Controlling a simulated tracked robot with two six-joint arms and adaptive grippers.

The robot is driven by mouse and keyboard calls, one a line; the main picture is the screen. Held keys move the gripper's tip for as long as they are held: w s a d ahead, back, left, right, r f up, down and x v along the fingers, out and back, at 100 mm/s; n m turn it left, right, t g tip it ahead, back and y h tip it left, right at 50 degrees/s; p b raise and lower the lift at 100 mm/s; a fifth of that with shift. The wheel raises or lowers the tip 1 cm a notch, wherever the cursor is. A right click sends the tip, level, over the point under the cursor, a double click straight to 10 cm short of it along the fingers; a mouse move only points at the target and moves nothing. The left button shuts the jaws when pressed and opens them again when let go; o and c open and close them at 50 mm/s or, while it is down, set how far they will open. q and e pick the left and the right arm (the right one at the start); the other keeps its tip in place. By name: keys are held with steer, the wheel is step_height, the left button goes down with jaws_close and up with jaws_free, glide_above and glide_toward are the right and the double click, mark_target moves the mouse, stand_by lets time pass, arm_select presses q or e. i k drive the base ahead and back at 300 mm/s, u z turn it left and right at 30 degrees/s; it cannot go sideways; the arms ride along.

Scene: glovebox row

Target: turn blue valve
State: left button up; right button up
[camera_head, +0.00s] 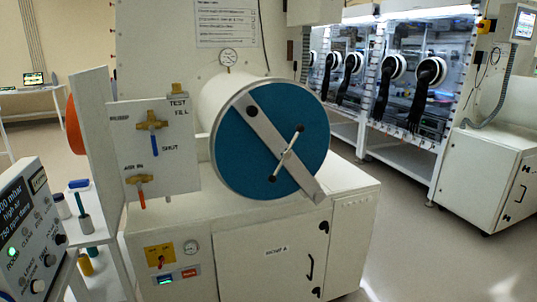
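The blue valve (152,139) is on the white panel (170,185) at the left. Its brass body has a blue lever that points down, close to the printed word SHUT. The words TEST and FILL are printed above and to its right. A second brass valve (140,180) with an orange-red lever pointing down is lower on the same panel. Neither of my grippers is in view, and nothing covers the blue lever.
A cylinder with a big blue round door (236,160) and a diagonal bar stands right of the panel. A grey control box (30,235) is at the front left. Gloveboxes (385,75) stand behind at the right. Floor is open at the right.

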mark_target(151, 129)
steer(key=z, duration=0.15)
steer(key=i, duration=0.85)
steer(key=u, duration=0.2)
steer(key=k, duration=0.8)
steer(key=z, duration=0.2)
steer(key=i, duration=0.85)
steer(key=u, duration=0.05)
